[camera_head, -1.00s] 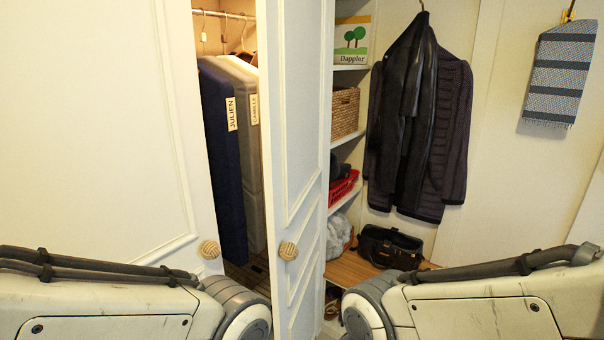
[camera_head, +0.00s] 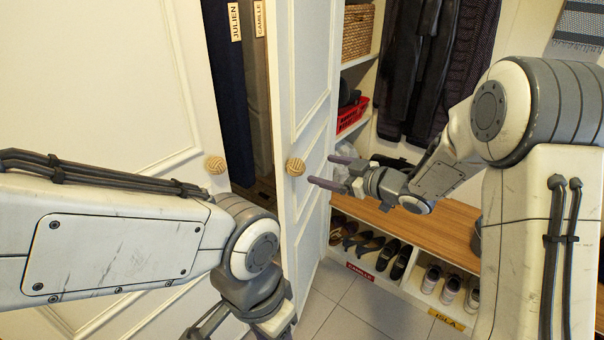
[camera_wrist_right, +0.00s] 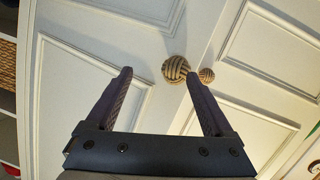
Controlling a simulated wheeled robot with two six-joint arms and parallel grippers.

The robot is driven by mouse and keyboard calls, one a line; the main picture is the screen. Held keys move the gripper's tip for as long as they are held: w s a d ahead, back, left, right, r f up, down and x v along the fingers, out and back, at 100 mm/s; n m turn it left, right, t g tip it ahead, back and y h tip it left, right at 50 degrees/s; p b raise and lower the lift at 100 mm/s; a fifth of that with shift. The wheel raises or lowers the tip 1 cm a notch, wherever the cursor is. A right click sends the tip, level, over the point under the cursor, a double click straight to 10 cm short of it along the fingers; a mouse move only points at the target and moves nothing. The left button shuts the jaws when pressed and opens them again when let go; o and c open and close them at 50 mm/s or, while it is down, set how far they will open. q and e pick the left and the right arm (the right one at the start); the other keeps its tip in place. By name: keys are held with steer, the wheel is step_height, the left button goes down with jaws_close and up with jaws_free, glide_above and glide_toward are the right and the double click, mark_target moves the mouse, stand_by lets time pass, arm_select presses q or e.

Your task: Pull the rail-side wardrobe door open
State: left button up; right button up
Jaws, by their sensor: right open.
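The wardrobe has two cream doors. The left door (camera_head: 110,80) has a round woven knob (camera_head: 215,165) near its right edge. The right door (camera_head: 312,80) stands ajar, with a gap between them, and has a similar knob (camera_head: 295,166). My right gripper (camera_head: 322,170) is open and empty, just right of the right door's knob. In the right wrist view a nearer knob (camera_wrist_right: 175,68) appears beside the right fingertip, with a smaller knob (camera_wrist_right: 206,75) behind it. My left gripper (camera_head: 245,328) is low at the bottom edge, partly cut off.
Garment bags (camera_head: 226,80) hang in the gap. Right of the doors are shelves with a wicker basket (camera_head: 357,32) and red basket (camera_head: 352,115), a wooden bench (camera_head: 430,228) over shoe cubbies, and hanging dark coats (camera_head: 420,70). Tiled floor (camera_head: 345,315) is clear in front.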

mark_target(302, 169)
steer(key=s+d+f+n+g+y, duration=0.1)
steer(key=s+d+n+g+y, duration=0.15)
steer(key=y, duration=0.25)
steer(key=shift+m+t, duration=0.25)
steer(key=x, duration=1)
steer(key=shift+f+p, duration=0.15)
steer(key=shift+p, duration=0.2)
jaws_close()
